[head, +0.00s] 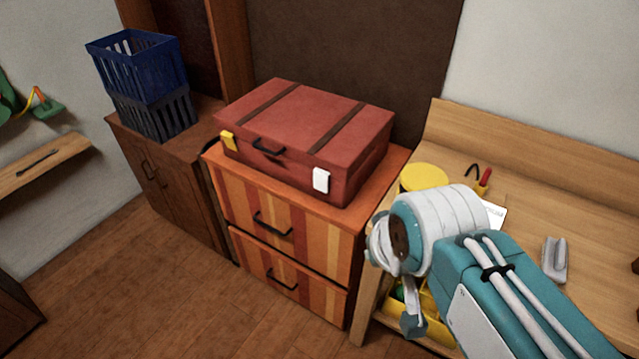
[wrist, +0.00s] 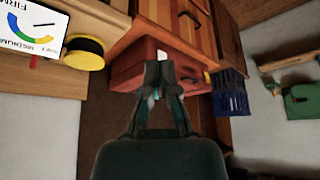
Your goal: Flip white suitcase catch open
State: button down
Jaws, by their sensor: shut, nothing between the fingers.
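A red suitcase (head: 305,135) lies flat on a striped orange drawer cabinet (head: 300,235). Its white catch (head: 321,180) is on the front face, near the right end. A yellow catch (head: 228,140) is near the left end, with a dark handle (head: 268,147) between them. My gripper (head: 411,323) hangs right of the suitcase and apart from it, partly hidden by my arm. In the wrist view my gripper (wrist: 162,65) is shut and empty, with the suitcase (wrist: 125,72) behind its fingers.
A wooden bench (head: 520,235) stands at right with a yellow round container (head: 425,177) and a grey object (head: 554,260). Blue baskets (head: 140,68) stand on a brown cabinet (head: 165,175) at left. The floor (head: 170,285) before the cabinets is clear.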

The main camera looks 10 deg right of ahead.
jog(key=w+a+f+n+t, duration=0.1)
jog(key=w+f+n+t, duration=0.3)
jog(key=w, duration=0.6)
jog(key=w+a+f+n+t, duration=0.2)
jog(key=w+f+n, duration=0.3)
jog(key=w, duration=0.5)
notch_tip(320, 180, down, 14)
jog(key=w+n+t, duration=0.1)
jog(key=n+t, duration=0.5)
jog(key=n, duration=0.3)
jog(key=shift+w+a+r, duration=0.15)
jog(key=shift+w+a, duration=0.15)
jog(key=shift+w, duration=0.1)
